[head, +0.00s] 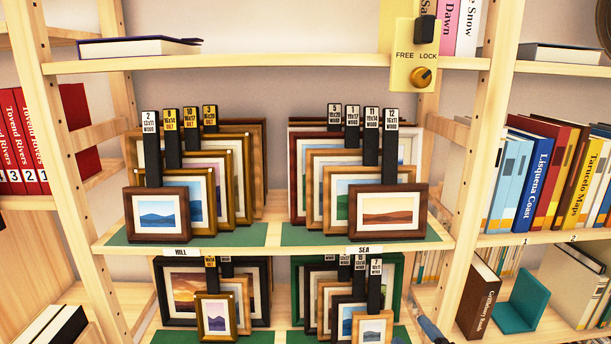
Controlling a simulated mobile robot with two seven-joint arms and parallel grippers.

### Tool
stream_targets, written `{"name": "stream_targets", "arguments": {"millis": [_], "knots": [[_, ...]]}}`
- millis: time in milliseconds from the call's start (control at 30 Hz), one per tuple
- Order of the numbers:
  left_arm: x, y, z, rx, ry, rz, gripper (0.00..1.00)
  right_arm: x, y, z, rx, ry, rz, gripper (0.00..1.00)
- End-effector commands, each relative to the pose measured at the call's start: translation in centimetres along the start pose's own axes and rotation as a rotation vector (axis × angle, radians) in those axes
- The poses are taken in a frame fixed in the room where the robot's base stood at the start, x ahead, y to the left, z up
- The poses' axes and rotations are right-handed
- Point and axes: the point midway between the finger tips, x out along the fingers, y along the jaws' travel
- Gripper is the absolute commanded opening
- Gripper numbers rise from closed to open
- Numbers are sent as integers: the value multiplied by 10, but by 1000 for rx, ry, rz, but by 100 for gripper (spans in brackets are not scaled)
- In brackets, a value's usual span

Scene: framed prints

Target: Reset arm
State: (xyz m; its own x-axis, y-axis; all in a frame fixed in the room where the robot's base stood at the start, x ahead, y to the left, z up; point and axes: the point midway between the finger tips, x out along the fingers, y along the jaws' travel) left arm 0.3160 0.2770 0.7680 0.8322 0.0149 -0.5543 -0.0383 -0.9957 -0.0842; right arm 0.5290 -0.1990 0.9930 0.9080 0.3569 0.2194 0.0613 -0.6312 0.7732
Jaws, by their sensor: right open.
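Only a small part of my right gripper (430,329) shows, at the bottom edge right of centre, in front of the lower shelf's right end. It is open, and nothing shows between its fingers. The rest of my right arm is out of frame. My left gripper is not in view. Framed prints stand in rows on the middle shelf (270,246), with a left group (157,216) and a right group (388,211), each print with a dark or gold numbered tag.
More framed prints stand on the lower shelf, under HILL (181,252) and SEA (364,250) labels. A yellow FREE/LOCK plate (415,75) hangs at the upper right. Shelf posts (470,150) flank the bay. Books (545,180) and a teal bookend (522,302) stand at right, red books (22,140) at left.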

Motion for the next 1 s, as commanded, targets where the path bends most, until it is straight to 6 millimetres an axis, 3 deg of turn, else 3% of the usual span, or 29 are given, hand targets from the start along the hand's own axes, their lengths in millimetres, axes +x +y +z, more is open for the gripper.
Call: {"name": "stream_targets", "arguments": {"millis": [33,200,333,500,600,700,1000], "knots": [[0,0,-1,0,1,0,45,-21,-13,16,81,-85,-10,58],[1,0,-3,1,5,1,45,-93,-54,61,337,-359,-34,58],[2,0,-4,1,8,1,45,-155,-85,84,523,-568,-44,58],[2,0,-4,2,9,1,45,-226,-118,97,718,-787,-45,58],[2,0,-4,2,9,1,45,-252,-130,99,786,-864,-44,58],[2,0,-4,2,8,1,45,-265,-136,98,824,-905,-42,58],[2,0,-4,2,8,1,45,-268,-137,98,832,-914,-41,58]]}}
